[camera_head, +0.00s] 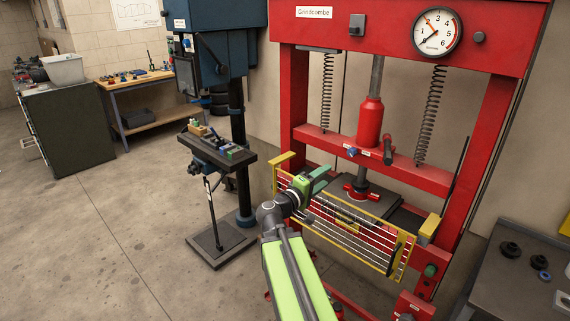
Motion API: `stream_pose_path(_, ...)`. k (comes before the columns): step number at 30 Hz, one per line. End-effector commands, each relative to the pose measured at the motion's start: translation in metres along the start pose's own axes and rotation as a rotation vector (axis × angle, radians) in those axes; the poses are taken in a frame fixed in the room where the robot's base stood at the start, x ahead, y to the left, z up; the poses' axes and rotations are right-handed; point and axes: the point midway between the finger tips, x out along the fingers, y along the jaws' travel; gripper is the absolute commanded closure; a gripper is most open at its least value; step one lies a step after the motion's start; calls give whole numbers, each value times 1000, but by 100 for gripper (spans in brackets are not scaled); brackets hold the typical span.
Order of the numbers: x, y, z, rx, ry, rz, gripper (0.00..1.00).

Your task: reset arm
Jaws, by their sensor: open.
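My arm reaches up from the bottom centre of the head view, with a lime-green link and a dark wrist. My gripper (317,181) is at its end, with green fingers pointing up and to the right. It is open, and I see nothing between its fingers. It appears in front of the red press (284,95), near the upper left of the yellow wire guard (345,236). I cannot tell whether it touches the guard.
The press has a gauge (437,32) and a red ram (369,122). A blue drill press (238,100) stands to the left. A workbench (135,77) and a dark cabinet (66,130) stand farther left. A grey table (510,285) is at right. The floor at lower left is clear.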

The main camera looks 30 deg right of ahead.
Motion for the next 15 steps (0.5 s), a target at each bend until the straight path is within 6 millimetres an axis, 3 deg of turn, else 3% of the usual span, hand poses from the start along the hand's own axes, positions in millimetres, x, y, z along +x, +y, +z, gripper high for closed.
stream_pose_path(5, -4, -1, -5, 0, 9, -1, 48)
stream_pose_path(10, -44, -9, -44, 12, 89, -31, 48)
stream_pose_path(15, -101, -73, -65, 126, 76, -303, 48)
